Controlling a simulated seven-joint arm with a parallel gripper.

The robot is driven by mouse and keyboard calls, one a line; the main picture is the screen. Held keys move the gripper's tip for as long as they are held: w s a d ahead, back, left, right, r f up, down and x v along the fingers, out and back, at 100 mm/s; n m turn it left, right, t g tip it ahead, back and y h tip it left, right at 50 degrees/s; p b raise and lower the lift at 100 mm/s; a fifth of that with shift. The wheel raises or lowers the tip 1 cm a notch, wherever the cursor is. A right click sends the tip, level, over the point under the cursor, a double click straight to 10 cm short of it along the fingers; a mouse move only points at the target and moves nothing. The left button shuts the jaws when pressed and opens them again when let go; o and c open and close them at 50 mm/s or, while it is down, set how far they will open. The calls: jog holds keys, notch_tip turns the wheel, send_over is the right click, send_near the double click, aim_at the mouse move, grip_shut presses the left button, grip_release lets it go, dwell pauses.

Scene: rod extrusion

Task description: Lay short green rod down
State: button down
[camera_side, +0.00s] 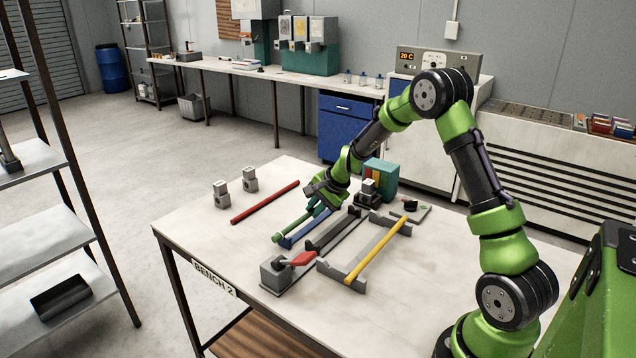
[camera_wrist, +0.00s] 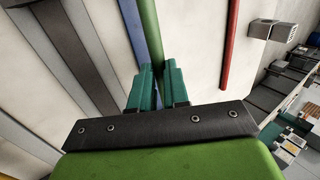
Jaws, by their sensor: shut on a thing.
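The short green rod (camera_side: 290,228) is near the middle of the bench, beside a blue rod (camera_side: 300,233). My gripper (camera_side: 318,207) is over the rod's far part, with its jaws shut on it. In the wrist view the green rod (camera_wrist: 149,30) runs up from between the teal fingers (camera_wrist: 156,88), and the blue rod (camera_wrist: 132,30) lies close along its left. The fingers and wrist hide the rod's far end. I cannot tell whether the rod touches the bench or is slightly above it.
A red rod (camera_side: 265,203) lies to the left, near two grey blocks (camera_side: 221,195). A dark channel (camera_side: 333,230) and a red-handled clamp (camera_side: 291,260) are to the right. A yellow rod (camera_side: 377,250) lies on a grey frame. The bench's front left is clear.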

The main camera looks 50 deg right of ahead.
jog(key=shift+f, duration=0.3)
dwell(0.4)
jog(key=c, duration=1)
grip_release()
jog(key=shift+c, duration=0.2)
jog(key=v, duration=1.7)
jog(key=shift+f, duration=0.1)
